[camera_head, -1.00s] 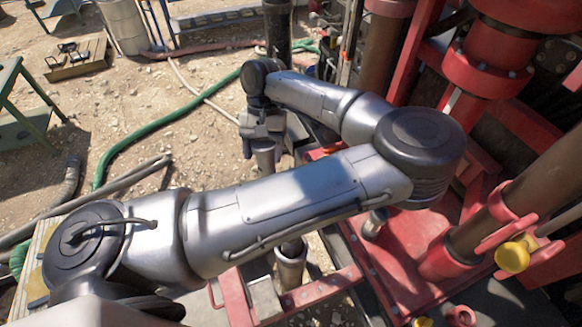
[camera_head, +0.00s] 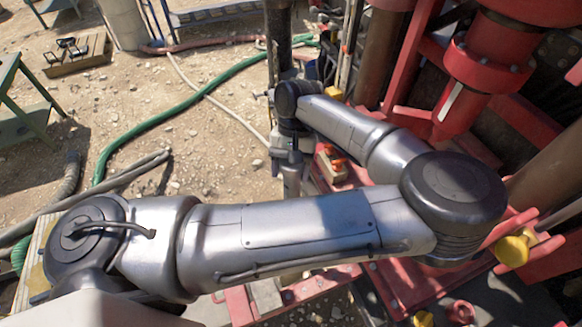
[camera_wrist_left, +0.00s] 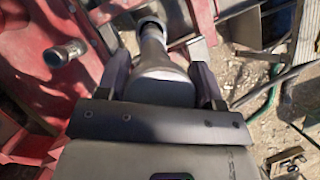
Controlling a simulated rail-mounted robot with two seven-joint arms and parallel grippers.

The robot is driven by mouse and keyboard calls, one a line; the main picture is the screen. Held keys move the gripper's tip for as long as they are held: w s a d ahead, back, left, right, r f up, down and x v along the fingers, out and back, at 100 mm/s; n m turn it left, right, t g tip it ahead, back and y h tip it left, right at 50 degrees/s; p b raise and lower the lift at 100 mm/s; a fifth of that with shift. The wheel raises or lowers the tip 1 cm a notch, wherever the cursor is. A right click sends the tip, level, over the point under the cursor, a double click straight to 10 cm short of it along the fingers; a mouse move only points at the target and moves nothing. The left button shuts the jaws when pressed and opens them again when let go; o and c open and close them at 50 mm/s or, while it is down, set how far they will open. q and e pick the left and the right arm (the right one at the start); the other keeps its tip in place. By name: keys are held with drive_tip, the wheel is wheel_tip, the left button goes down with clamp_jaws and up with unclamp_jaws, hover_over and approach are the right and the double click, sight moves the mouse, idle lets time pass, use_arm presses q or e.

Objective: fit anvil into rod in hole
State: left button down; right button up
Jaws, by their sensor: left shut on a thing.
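My left gripper (camera_head: 290,158) is shut on the anvil and holds it over the rig's edge. In the left wrist view, the gripper (camera_wrist_left: 162,88) has one dark finger on each side of the anvil (camera_wrist_left: 160,84), a grey metal cylinder that narrows to a thin neck. In the head view, the lower part of the anvil (camera_head: 292,181) shows just below the gripper. The rod in the hole (camera_wrist_left: 150,22) shows its round rim and dark opening beyond the anvil's narrow end in the left wrist view. I cannot tell whether they touch. My forearm hides the rod in the head view.
The red rig deck (camera_head: 395,285) and red machinery (camera_head: 480,65) stand at the right. A green hose (camera_head: 150,124) crosses open gravel at the left.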

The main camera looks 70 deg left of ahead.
sight(291, 189)
use_arm(q)
drive_tip(key=shift+f+b, duration=2.05)
drive_tip(key=shift+f, duration=0.9)
drive_tip(key=shift+f+b, duration=1.1)
drive_tip(key=shift+f, duration=0.1)
drive_tip(key=shift+c, duration=0.9)
unclamp_jaws()
drive_tip(key=shift+f, duration=0.1)
drive_tip(key=v, duration=1.4)
drive_tip(key=shift+b, duration=0.3)
